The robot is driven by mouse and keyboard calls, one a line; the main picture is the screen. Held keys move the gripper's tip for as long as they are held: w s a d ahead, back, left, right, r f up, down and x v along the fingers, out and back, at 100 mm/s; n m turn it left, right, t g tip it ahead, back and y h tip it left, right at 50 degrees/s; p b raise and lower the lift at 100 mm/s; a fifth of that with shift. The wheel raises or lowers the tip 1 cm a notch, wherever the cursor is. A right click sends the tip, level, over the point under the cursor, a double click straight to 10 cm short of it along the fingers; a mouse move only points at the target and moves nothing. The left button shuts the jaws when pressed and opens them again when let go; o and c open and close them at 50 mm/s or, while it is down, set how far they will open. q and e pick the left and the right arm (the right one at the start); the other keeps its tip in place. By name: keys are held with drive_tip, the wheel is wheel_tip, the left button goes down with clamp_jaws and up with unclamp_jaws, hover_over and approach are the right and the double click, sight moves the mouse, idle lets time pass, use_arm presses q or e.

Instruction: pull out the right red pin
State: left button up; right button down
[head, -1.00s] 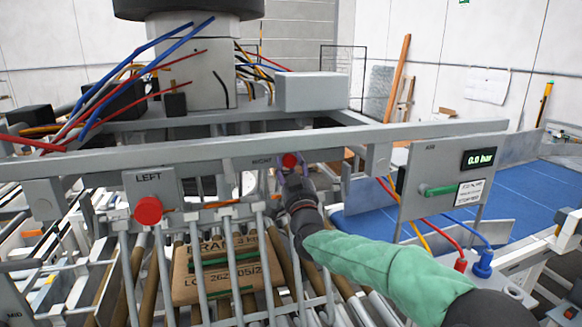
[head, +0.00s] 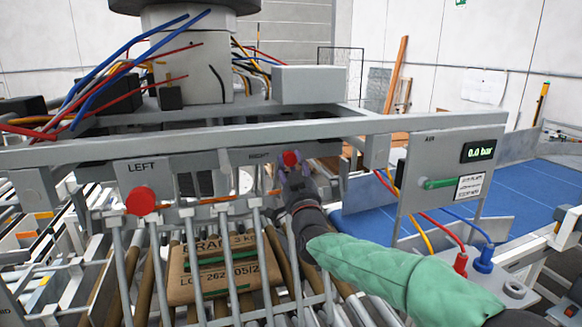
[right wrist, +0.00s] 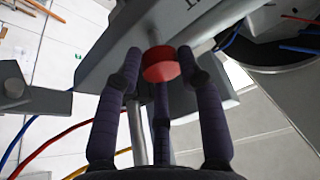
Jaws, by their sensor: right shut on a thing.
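The right red pin (head: 290,158) shows as a red knob under the RIGHT label on the grey frame bar. In the right wrist view its red knob (right wrist: 160,65) sits between my dark fingers, with a grey shaft running from it toward the labelled plate. My right gripper (head: 293,172) reaches it from below and is shut on it; its fingers also show in the right wrist view (right wrist: 163,75). How far the pin sits in its hole is hard to tell. The left red pin (head: 140,201) is in the LEFT plate (head: 143,170). My left gripper is not in view.
A brown carton (head: 184,290) lies on rollers behind upright grey bars. An air panel (head: 448,185) reading 0.0 bar, with a green lever (head: 440,184) and hoses, stands right of my forearm. A blue conveyor (head: 530,195) lies beyond it.

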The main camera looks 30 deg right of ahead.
drive_tip(key=c, duration=1)
unclamp_jaws()
drive_tip(key=shift+o, duration=0.9)
drive_tip(key=shift+s+a+r, duration=0.1)
drive_tip(key=shift+s, duration=0.05)
drive_tip(key=v, duration=1.2)
